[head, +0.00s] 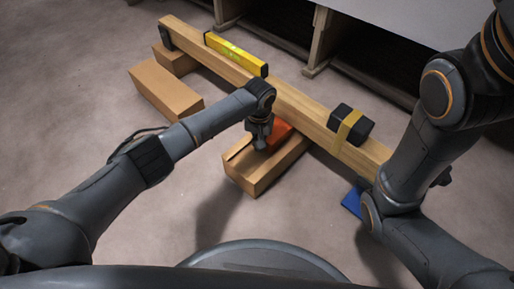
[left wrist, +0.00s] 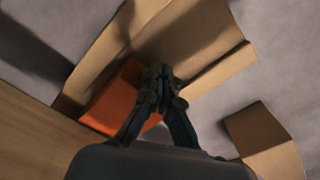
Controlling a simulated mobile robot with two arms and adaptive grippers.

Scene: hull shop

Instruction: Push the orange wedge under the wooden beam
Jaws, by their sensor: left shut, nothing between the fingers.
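The long wooden beam (head: 290,98) runs diagonally from upper left to lower right. The orange wedge (head: 281,130) lies on a wooden block (head: 250,180), at the near side of the beam. It also shows in the left wrist view (left wrist: 108,102), next to the beam (left wrist: 35,140). Its far end is hard to see, so I cannot tell how much is under the beam. My left gripper (head: 260,146) is shut and empty, pointing down at the wedge's near end; the fingertips (left wrist: 158,73) overlap the wedge's edge, contact unclear. My right gripper is out of view.
A yellow level (head: 237,54) and a black block with a yellow strap (head: 350,127) sit on the beam. Another wooden block (head: 166,88) lies to the left. A blue object (head: 352,201) lies near my right arm. Bench legs (head: 320,40) stand behind.

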